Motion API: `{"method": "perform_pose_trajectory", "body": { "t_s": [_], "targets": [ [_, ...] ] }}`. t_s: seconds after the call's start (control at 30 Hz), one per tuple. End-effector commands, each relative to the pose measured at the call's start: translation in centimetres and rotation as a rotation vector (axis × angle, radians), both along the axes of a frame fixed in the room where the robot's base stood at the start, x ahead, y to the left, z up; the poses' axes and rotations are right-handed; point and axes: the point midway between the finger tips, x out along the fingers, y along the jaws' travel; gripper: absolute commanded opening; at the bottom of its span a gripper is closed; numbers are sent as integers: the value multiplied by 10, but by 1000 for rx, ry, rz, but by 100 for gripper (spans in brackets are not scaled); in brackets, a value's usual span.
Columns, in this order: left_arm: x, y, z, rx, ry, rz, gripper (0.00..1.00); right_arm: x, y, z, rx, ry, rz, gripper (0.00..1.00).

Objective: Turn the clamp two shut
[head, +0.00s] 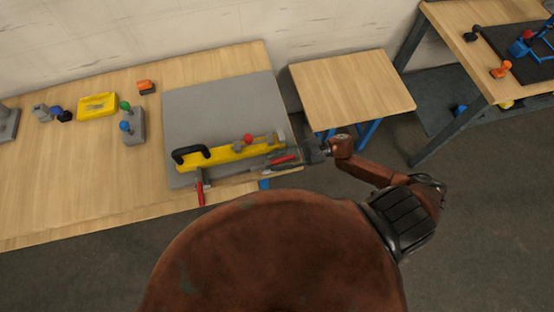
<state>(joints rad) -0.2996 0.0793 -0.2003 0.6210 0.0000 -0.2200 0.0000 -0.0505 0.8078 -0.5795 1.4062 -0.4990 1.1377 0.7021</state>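A yellow bar-shaped fixture (225,155) lies along the front of a grey mat, with a black handle (190,153) at its left end and a red ball knob (248,139) on top. One red-handled clamp (200,193) is at its front left, with the handle pointing toward me over the table edge. Another red handle (283,159) lies along the fixture's right end. I cannot tell which is clamp two. My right gripper (308,153) is just right of that second handle; its fingers are too small and dark to tell open from shut. My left gripper is not in view.
The grey mat (222,105) is bare behind the fixture. A yellow tray (98,105), a grey block with green and blue knobs (134,128) and an orange-black part (146,87) stand left. A small wooden table (350,85) and another workbench (460,40) stand right.

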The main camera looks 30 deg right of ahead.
Motion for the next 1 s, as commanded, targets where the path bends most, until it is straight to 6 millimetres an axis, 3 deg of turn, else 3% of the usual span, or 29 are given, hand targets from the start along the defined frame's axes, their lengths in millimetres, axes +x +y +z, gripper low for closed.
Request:
{"method": "perform_pose_trajectory", "body": {
  "t_s": [0.4, 1.0],
  "targets": [
    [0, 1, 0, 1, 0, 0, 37, 1, -1, 0, 0, -1, -2, 0],
    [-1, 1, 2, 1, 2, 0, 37, 3, 1, 2, 0, -2, -13, 0]
  ]
}}
